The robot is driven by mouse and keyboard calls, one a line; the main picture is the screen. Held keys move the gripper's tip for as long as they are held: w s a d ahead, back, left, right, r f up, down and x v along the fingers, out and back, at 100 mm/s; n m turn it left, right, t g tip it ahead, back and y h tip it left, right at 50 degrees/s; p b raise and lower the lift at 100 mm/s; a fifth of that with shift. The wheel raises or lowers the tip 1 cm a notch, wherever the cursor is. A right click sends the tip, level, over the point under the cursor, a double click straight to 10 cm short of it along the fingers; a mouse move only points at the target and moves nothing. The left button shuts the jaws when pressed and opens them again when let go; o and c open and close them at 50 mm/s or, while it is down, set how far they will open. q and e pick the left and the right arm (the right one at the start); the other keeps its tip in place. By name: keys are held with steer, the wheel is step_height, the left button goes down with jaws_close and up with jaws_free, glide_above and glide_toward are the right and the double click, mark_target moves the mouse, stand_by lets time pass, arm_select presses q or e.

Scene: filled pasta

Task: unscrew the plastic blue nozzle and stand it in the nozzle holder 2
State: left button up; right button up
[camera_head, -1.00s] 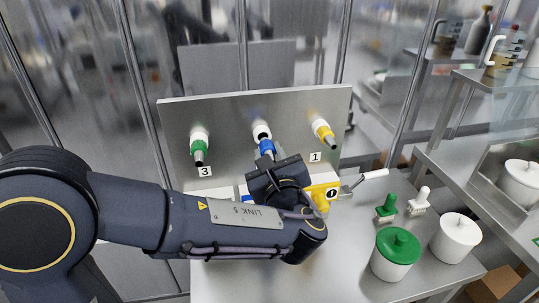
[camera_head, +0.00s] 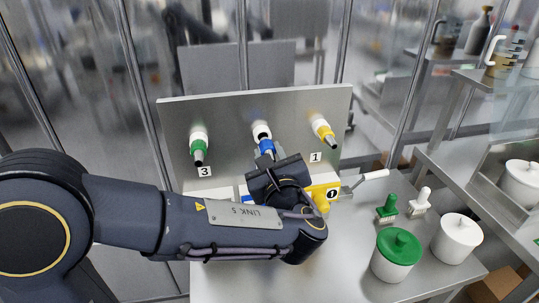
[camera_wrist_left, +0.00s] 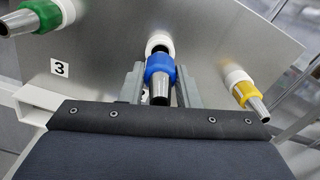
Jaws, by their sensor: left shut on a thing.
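The blue plastic nozzle (camera_head: 267,147) with its metal tip is at the middle white outlet (camera_head: 261,129) of the steel panel. In the left wrist view the blue nozzle (camera_wrist_left: 160,69) points toward me, just below the white outlet ring (camera_wrist_left: 159,43). I cannot tell whether its thread is still engaged. My left gripper (camera_wrist_left: 159,78) is shut on the nozzle's blue collar, one finger on each side. My left arm hides much of the holder row below the panel; a blue part (camera_head: 248,200) shows beside it. Holder 2 cannot be made out. My right gripper is not in view.
A green nozzle (camera_head: 199,147) and a yellow nozzle (camera_head: 325,134) flank the blue one on the panel (camera_head: 225,112). Yellow holder 1 (camera_head: 320,193) is close right of my gripper. Brushes (camera_head: 388,208) and lidded tubs (camera_head: 397,255) stand right on the table.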

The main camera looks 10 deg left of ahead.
arm_select(q)
steer(key=shift+x, duration=1.45)
stand_by(0.3)
steer(key=shift+b, duration=0.35)
stand_by(0.3)
steer(key=o, duration=1.4)
steer(key=v, duration=0.7)
steer(key=shift+b, duration=0.35)
stand_by(0.3)
